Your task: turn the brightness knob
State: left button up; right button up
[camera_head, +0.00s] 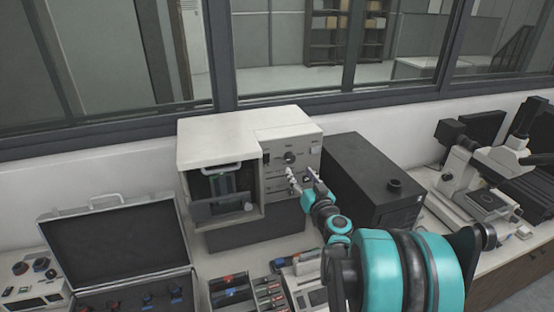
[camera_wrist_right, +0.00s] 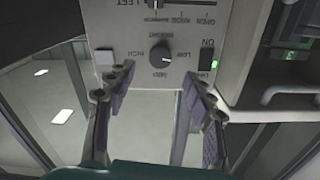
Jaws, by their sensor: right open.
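The brightness knob (camera_wrist_right: 161,59) is a small dark round knob on the pale front panel of the mounting press (camera_head: 228,141). In the head view the knob (camera_head: 290,157) sits high on the panel's right part. My right gripper (camera_head: 301,175) is open in front of the panel, just below the knob in the head view. In the wrist view its fingers (camera_wrist_right: 160,80) stand on either side of the knob, apart from it and holding nothing. My left gripper is not in view.
A rocker switch (camera_wrist_right: 206,56) marked ON and a slider (camera_wrist_right: 155,5) are near the knob. A black box (camera_head: 362,174) stands right of the press, with a microscope (camera_head: 483,176) beyond. An open case (camera_head: 119,250) is at the left.

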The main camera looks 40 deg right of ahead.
aim_at(291, 160)
jog(key=x, duration=0.6)
jog(key=shift+w, duration=0.35)
jog(key=c, duration=1.2)
